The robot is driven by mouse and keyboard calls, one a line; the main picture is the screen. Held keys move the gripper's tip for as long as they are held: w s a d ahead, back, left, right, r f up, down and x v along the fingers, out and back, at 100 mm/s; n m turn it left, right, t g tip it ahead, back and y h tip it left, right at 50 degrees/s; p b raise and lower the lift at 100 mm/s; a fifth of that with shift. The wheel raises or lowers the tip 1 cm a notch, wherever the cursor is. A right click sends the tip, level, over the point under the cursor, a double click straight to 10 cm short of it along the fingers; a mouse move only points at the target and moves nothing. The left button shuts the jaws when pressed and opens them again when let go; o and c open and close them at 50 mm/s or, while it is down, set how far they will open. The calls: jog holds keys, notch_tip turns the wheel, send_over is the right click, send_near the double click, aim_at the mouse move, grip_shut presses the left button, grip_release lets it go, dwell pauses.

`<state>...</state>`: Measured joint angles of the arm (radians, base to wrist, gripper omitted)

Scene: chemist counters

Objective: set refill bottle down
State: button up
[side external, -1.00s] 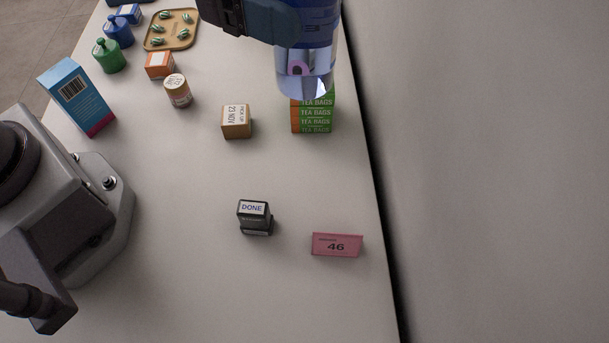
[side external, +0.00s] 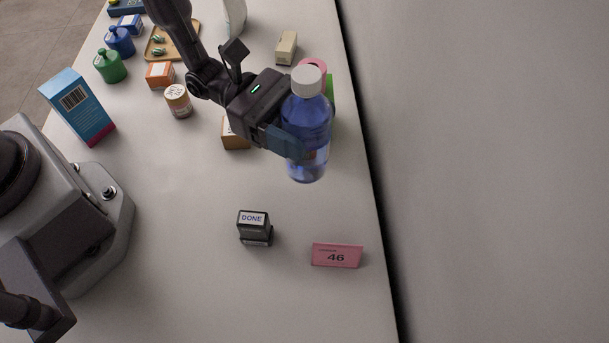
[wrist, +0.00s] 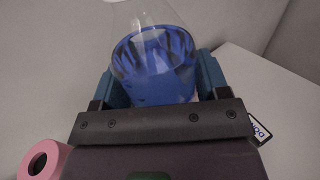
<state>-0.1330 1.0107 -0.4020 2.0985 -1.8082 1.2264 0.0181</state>
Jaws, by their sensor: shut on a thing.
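The refill bottle (side external: 308,118) is clear with blue liquid and a white cap. It is upright or nearly so in the side view, and it seems to be held above the counter. My gripper (side external: 287,140) is shut on it, with a blue finger along its side. In the wrist view the bottle (wrist: 155,60) sits between the two blue fingers (wrist: 160,85). The bottle hides most of the green tea bag box behind it.
A DONE stamp (side external: 254,227) and a pink 46 card (side external: 337,255) stand on the front counter. An orange-brown box (side external: 232,138) is partly behind my gripper. A pink roll (wrist: 42,160) shows in the wrist view. Bare counter (side external: 185,220) lies left of the stamp.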

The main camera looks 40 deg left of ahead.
aim_at(325, 168)
jog(key=shift+f, duration=3.5)
jog(key=shift+f, duration=0.1)
jog(key=o, duration=1.3)
